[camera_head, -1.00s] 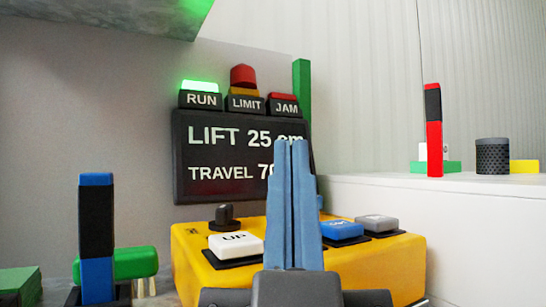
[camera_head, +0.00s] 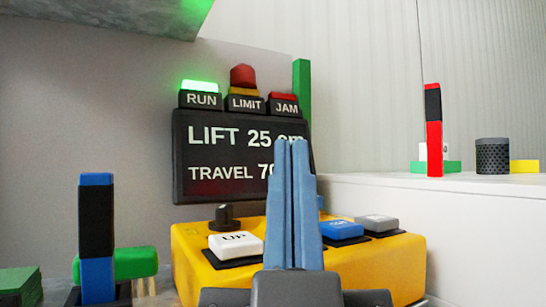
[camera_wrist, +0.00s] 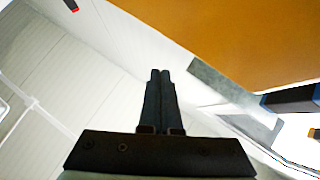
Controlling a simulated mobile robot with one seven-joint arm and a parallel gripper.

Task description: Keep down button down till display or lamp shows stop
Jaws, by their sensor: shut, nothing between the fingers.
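A yellow control box (camera_head: 358,275) carries a white button marked UP (camera_head: 236,244), a blue button (camera_head: 341,231) and a grey button (camera_head: 377,223). The labels on the blue and grey buttons are too small to read surely. The black display (camera_head: 240,150) reads "LIFT 25 cm" and "TRAVEL 70", its right end hidden. Above it, the RUN lamp (camera_head: 200,86) glows green; the LIMIT lamp (camera_head: 244,91) and JAM lamp (camera_head: 283,97) look unlit. My gripper (camera_head: 291,143) is shut and points up in front of the display and box, hiding the box's middle. No finger contact with a button is visible.
A black knob (camera_head: 224,217) stands at the box's back left. A black and blue post (camera_head: 97,240) and a green cylinder (camera_head: 135,263) are at left. A white ledge (camera_head: 440,210) at right bears a red and black post (camera_head: 433,130) and a dark mesh cup (camera_head: 492,157).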

